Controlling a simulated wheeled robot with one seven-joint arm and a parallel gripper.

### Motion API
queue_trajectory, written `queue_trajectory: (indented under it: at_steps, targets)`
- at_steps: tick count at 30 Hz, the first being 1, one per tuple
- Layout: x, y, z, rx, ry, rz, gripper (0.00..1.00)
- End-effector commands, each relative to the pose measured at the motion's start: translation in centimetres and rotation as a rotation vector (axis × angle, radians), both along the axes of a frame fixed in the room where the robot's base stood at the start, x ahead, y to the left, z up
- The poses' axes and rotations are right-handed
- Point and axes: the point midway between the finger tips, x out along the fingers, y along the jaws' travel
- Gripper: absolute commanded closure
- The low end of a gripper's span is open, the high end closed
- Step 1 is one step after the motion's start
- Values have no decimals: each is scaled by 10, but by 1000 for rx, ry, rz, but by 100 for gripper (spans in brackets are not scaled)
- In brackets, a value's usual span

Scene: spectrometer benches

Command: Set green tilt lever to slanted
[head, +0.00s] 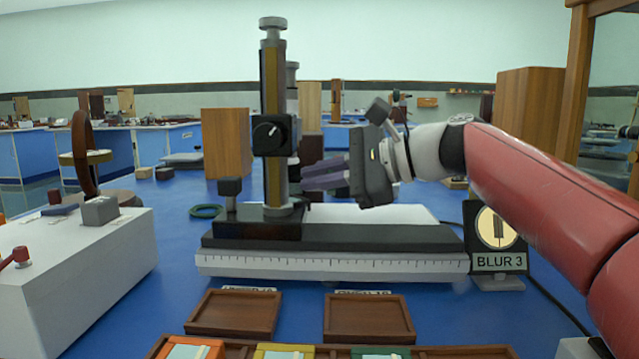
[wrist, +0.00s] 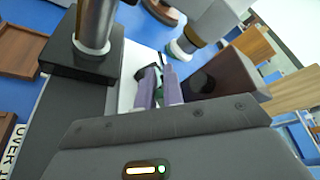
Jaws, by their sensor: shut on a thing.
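My gripper (head: 304,176) reaches in from the right, behind and beside the tall brass-and-black post of the instrument. In the wrist view the purple fingers (wrist: 154,72) are closed around a small dark green piece (wrist: 160,82), which appears to be the green tilt lever. Most of it is hidden between the fingers, so its tilt cannot be told.
The post (head: 272,80) carries a black dial (head: 270,132) and stands on a dark rail (head: 350,238) with a white scale. A sign reading BLUR 3 (head: 497,240) stands right. Two wooden trays (head: 232,313) lie in front. A grey box (head: 75,270) stands left.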

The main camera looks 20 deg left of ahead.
Motion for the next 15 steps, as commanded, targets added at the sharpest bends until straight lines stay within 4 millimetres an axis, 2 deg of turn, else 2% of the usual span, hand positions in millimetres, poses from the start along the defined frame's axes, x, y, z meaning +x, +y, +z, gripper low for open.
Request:
queue_trajectory:
  at_steps: [3,4,9,15]
  targets:
    - [0,0,0,-1,1,1,100]
    - [0,0,0,-1,2,1,90]
    - [0,0,0,-1,2,0,69]
    - [0,0,0,-1,2,0,69]
